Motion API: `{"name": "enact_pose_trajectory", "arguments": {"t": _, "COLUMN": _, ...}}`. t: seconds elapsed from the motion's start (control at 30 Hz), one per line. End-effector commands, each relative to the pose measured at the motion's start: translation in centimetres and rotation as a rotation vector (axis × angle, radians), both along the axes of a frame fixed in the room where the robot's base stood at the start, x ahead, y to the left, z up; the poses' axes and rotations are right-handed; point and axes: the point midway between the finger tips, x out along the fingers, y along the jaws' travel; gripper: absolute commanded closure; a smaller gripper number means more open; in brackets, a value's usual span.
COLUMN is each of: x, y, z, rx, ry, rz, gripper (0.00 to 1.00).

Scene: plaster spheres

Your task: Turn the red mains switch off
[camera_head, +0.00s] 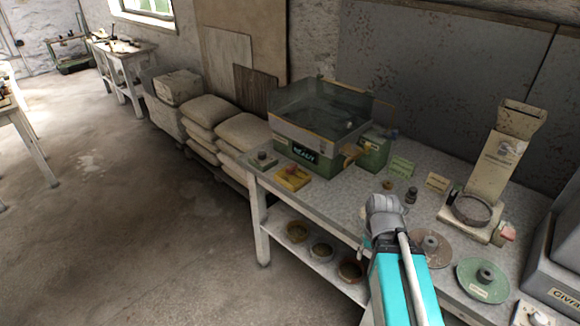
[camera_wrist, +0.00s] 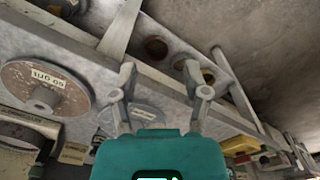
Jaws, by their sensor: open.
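A small yellow box with a red part on top (camera_head: 292,177) sits at the left front of the bench, in front of the green machine marked READY; it looks like the mains switch. Its on or off position is too small to tell. A yellow block at the lower right of the wrist view (camera_wrist: 240,146) may be the same box. My gripper (camera_wrist: 161,68) is open and empty, with its two grey fingers apart over the bench's front edge. In the head view my arm hides most of it, to the right of the yellow box and apart from it.
The bench (camera_head: 335,200) also bears the green machine (camera_head: 310,135), a hopper stand (camera_head: 492,165), and discs, a brown one (camera_head: 432,247) and a green one (camera_head: 482,275). Bowls (camera_head: 321,249) stand on the lower shelf. Sacks (camera_head: 240,133) lie left of the bench. The floor in front is clear.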

Motion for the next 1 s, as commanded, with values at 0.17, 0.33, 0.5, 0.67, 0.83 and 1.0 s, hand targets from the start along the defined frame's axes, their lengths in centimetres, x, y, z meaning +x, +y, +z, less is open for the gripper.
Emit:
{"name": "enact_pose_trajectory", "arguments": {"t": 0.17, "x": 0.2, "y": 0.1, "z": -0.1, "rx": -0.004, "ry": -0.001, "rz": -0.003, "gripper": 0.40}}
{"name": "enact_pose_trajectory", "arguments": {"t": 0.33, "x": 1.7, "y": 0.4, "z": -0.5, "rx": -0.041, "ry": -0.013, "rz": -0.027, "gripper": 0.40}}
{"name": "enact_pose_trajectory", "arguments": {"t": 0.5, "x": 5.2, "y": 0.4, "z": -1.2, "rx": -0.134, "ry": -0.050, "rz": -0.098, "gripper": 0.40}}
{"name": "enact_pose_trajectory", "arguments": {"t": 0.67, "x": 10.1, "y": 2.7, "z": -1.8, "rx": -0.254, "ry": -0.135, "rz": -0.191, "gripper": 0.40}}
{"name": "enact_pose_trajectory", "arguments": {"t": 0.83, "x": 15.8, "y": 6.5, "z": -1.9, "rx": -0.376, "ry": -0.279, "rz": -0.294, "gripper": 0.40}}
{"name": "enact_pose_trajectory", "arguments": {"t": 1.0, "x": 21.1, "y": 11.6, "z": -1.4, "rx": -0.457, "ry": -0.460, "rz": -0.388, "gripper": 0.40}}
